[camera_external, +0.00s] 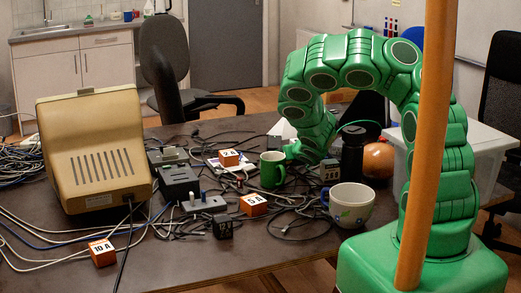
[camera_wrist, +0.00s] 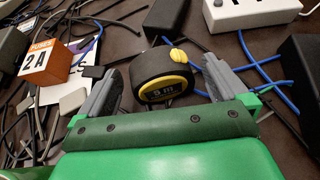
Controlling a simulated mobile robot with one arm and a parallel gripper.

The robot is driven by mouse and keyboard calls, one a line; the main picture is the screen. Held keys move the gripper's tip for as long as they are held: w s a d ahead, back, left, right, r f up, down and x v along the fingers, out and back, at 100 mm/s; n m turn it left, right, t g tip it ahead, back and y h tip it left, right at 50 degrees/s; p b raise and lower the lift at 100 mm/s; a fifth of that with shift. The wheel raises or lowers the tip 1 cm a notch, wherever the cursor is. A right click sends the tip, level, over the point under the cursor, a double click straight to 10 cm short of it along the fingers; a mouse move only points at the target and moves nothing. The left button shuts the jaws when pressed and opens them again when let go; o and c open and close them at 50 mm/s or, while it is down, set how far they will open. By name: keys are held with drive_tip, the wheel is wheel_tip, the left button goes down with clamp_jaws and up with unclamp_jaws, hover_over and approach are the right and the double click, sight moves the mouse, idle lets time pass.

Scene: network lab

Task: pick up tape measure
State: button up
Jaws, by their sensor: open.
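The tape measure (camera_wrist: 162,78) is black with a yellow label and a yellow button. In the wrist view it sits on the dark table just ahead of my gripper (camera_wrist: 162,68). My gripper is open, with one grey finger on each side of the tape measure and visible space beside it. Whether either finger touches it I cannot tell. In the external view my gripper (camera_external: 295,150) is low over the table behind the green mug (camera_external: 272,170). I cannot make out the tape measure there.
An orange and white 2A box (camera_wrist: 45,62) lies left of my gripper. A white power strip (camera_wrist: 250,12) and blue cables lie beyond. A white cup (camera_external: 351,206), a black container (camera_external: 352,152) and an old beige monitor (camera_external: 95,148) stand on the cable-strewn table.

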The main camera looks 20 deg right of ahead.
drive_tip(key=c, duration=1.1)
drive_tip(key=shift+r, duration=0.15)
drive_tip(key=shift+c, duration=0.3)
